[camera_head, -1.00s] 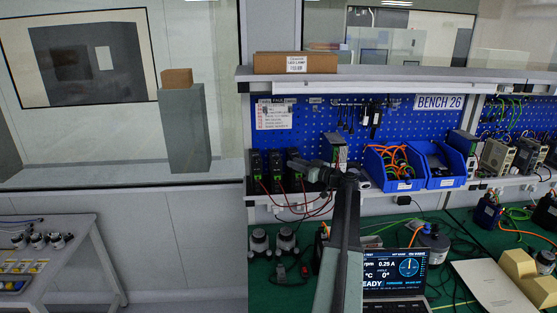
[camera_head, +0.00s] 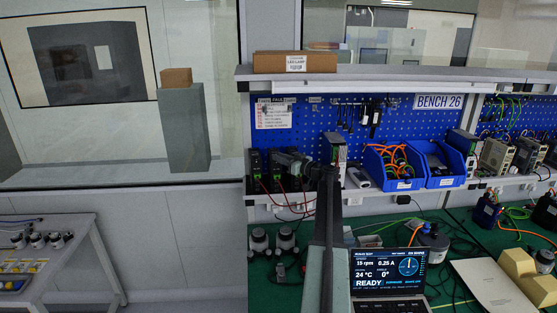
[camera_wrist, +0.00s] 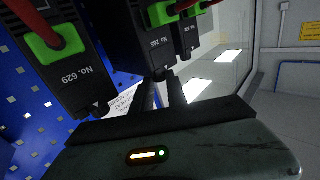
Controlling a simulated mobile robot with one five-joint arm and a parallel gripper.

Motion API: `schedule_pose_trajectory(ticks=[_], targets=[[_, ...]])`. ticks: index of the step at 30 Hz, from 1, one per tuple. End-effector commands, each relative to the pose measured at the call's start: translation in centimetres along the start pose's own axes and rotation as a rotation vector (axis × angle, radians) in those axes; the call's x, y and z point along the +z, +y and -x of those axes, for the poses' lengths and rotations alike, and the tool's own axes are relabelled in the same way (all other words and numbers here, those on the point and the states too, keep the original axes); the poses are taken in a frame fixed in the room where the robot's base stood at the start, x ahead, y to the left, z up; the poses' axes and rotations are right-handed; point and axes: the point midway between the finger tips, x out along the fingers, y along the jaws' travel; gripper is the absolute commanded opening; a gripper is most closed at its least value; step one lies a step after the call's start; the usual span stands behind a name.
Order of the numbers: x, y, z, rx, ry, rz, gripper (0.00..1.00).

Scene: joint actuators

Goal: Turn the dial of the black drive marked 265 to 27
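The black drive marked 265 (camera_wrist: 145,42) hangs upside down in the wrist view, with a green connector and red cable at its top. Its small dark dial (camera_wrist: 158,75) shows at its lower end, but its reading is not legible. My gripper (camera_wrist: 163,86) points at this dial with its two dark fingers apart and a gap between them. The fingertips are close to the dial; I cannot tell whether they touch it. In the head view the drive (camera_head: 274,165) stands in the row on the shelf, partly hidden by my gripper (camera_head: 277,159).
The drive marked 629 (camera_wrist: 72,70) stands close beside it, with another black drive (camera_wrist: 187,38) on the other side. Red cables hang near my arm. Blue bins (camera_head: 393,165) stand right of the drives; a laptop (camera_head: 390,270) reads 15 rpm, READY.

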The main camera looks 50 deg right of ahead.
Motion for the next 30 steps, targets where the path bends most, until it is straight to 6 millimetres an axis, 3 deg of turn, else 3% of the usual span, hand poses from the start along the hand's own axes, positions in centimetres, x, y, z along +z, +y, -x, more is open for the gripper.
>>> schedule_pose_trajectory(ticks=[5,18,28,29,30], targets=[[0.0,-0.2,0.0,0.017,0.001,0.000,0.00],[0.1,-1.2,-0.2,0.384,0.018,-0.001,0.00],[0.1,-1.1,-0.2,0.404,0.018,0.000,0.00],[0.1,-1.1,-0.2,0.404,0.018,0.000,0.21],[0.1,-1.1,-0.2,0.404,0.018,0.000,0.27]])
